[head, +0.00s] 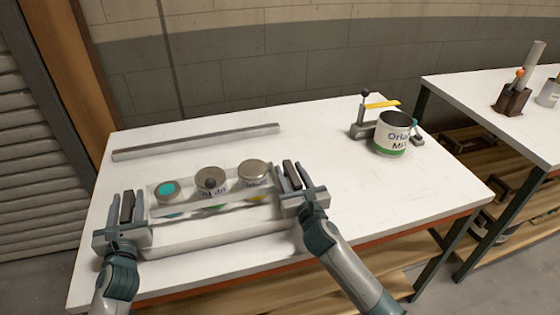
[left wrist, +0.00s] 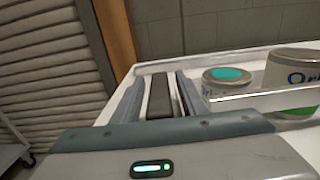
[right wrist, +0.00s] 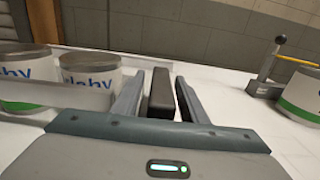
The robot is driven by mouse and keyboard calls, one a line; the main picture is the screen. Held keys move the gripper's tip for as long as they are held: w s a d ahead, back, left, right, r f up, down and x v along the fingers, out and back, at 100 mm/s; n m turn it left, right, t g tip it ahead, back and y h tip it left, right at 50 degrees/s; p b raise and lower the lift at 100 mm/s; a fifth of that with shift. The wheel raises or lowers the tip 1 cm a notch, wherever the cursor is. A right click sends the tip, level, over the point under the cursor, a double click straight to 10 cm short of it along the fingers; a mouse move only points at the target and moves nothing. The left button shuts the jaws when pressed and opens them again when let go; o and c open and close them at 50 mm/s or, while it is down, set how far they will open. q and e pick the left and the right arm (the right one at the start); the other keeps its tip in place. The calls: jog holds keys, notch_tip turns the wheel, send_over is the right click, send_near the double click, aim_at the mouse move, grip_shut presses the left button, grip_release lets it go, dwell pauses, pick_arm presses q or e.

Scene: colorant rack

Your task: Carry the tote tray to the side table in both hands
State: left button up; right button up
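The tote tray (head: 215,208) is a pale, low tray on the near left of the white table. A dark upright handle stands at each end. My left gripper (head: 126,208) is open around the left handle (left wrist: 160,97), with narrow gaps beside it. My right gripper (head: 293,178) is open around the right handle (right wrist: 162,95), also with narrow gaps. The handles' lower parts are hidden by the grippers.
A long grey bar (head: 195,142) lies behind the tray. A larger open can (head: 393,134) stands by a small clamp-like device (head: 363,128) at the back right. A second white table (head: 480,95) with a brown holder (head: 512,98) is further right. The first table's right front is clear.

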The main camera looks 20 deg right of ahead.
pick_arm(q)
jog(key=s, duration=1.2)
pick_arm(e)
jog(key=shift+s, duration=0.15)
jog(key=s, duration=1.1)
jog(key=shift+s, duration=0.4)
